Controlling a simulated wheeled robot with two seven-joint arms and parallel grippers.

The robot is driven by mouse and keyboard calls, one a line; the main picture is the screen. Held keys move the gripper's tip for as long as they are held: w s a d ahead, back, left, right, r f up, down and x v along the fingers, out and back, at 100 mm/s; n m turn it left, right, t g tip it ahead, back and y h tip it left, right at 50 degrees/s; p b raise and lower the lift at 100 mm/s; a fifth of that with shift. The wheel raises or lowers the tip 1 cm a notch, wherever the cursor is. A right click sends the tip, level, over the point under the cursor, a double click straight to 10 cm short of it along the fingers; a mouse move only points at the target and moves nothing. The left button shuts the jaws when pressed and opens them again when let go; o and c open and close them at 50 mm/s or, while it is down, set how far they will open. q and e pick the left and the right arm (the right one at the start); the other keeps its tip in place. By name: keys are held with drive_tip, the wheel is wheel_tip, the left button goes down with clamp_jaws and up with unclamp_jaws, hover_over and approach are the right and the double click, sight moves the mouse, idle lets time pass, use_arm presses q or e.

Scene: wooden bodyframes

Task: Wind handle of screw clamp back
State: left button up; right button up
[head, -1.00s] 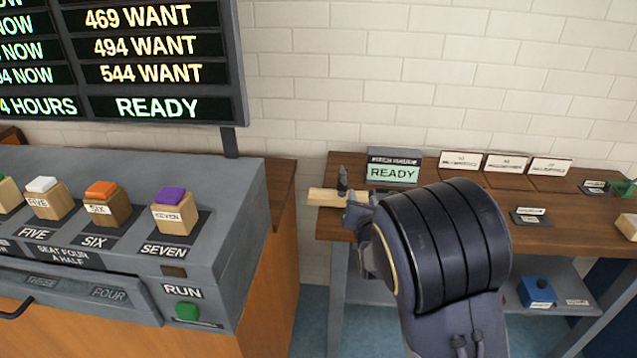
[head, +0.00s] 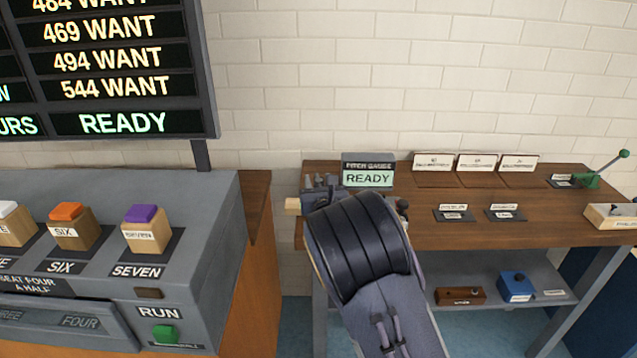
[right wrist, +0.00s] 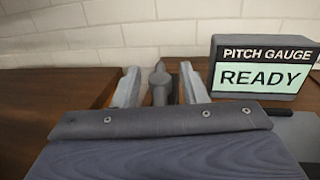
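My right gripper (head: 321,186) is at the left end of the wooden bench, and my own dark wrist hides much of what lies there. In the right wrist view, its two pale grey fingers (right wrist: 160,88) stand apart. A dark grey upright post with a rounded top (right wrist: 160,76) shows between them, with a narrow gap on each side. It looks like part of the screw clamp, but its handle cannot be made out clearly. A pale wooden piece (head: 293,205) sticks out left of the gripper. My left gripper is not in view.
A pitch gauge box (head: 368,171) reading READY stands just right of the gripper. The bench top (head: 520,195) holds label cards and a green lever (head: 606,168). A grey button console (head: 205,225) stands left, across a gap. A dark knob (head: 402,205) shows beside my wrist.

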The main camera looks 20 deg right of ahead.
clamp_jaws()
drive_tip(key=n+y+b, duration=0.2)
drive_tip(key=y, duration=0.1)
drive_tip(key=shift+d+f+b, duration=0.15)
drive_tip(key=shift+f+b, duration=0.05)
drive_tip(key=shift+b, duration=0.1)
drive_tip(key=n+y+b, duration=0.2)
drive_tip(key=y, duration=0.2)
drive_tip(key=shift+n+g, duration=0.3)
drive_tip(key=shift+g, duration=0.1)
drive_tip(key=n+g+y+b, duration=0.1)
drive_tip(key=n+y, duration=0.1)
drive_tip(key=y, duration=0.1)
drive_tip(key=n+g+y+b, duration=0.1)
drive_tip(key=n+g+y, duration=0.1)
drive_tip(key=y, duration=0.1)
drive_tip(key=shift+r+n+g+y+b, duration=0.15)
drive_tip(key=shift+n+g+y+b, duration=0.7)
drive_tip(key=shift+n+g+y, duration=1)
drive_tip(key=shift+g, duration=0.35)
